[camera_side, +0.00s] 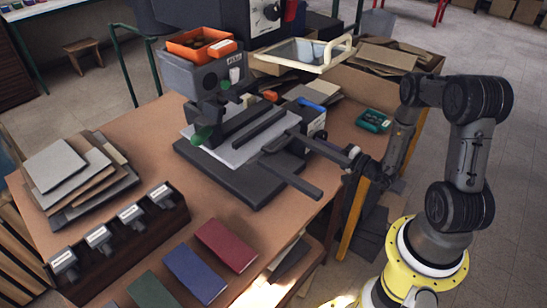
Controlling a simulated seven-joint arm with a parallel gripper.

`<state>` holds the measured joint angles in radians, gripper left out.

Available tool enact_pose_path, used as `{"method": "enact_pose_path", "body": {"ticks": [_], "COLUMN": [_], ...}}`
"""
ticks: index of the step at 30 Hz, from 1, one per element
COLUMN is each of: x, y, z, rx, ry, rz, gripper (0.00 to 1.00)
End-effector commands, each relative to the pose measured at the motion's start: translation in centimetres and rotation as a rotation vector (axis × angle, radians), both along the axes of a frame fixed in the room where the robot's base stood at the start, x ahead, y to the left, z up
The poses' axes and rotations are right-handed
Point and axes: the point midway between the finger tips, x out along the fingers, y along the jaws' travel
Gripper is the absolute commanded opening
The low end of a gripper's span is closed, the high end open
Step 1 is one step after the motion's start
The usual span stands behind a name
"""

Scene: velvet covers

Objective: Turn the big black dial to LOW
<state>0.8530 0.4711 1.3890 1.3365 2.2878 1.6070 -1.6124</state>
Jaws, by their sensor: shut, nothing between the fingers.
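A black round dial (271,12) shows on the front of the dark grey machine (237,18) at the top of the view. It is small here, and I cannot read its markings or its setting. My gripper (355,160) is at the right edge of the bench, low beside the end of a press's grey bar. It is well apart from the dial, in front of it and to the right. Its fingers are small and dark here; they are shut and hold nothing. I cannot tell if they touch the bar.
The black press (245,180) with long bars fills the bench's middle. A grey box with an orange tray (201,45) and a cream-framed tray (305,55) stand between press and machine. A green box (373,121) is at right. Stacked boards (70,170) and coloured covers (226,245) lie left and front.

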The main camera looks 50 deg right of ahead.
Motion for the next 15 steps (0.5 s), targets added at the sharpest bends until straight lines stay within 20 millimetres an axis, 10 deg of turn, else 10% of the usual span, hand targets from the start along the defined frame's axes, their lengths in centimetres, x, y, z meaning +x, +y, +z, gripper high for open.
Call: {"method": "enact_pose_path", "body": {"ticks": [15], "x": [0.01], "y": [-0.55], "z": [-0.21], "rx": [0.000], "ry": [0.000], "rz": [-0.001], "gripper": [0.00]}}
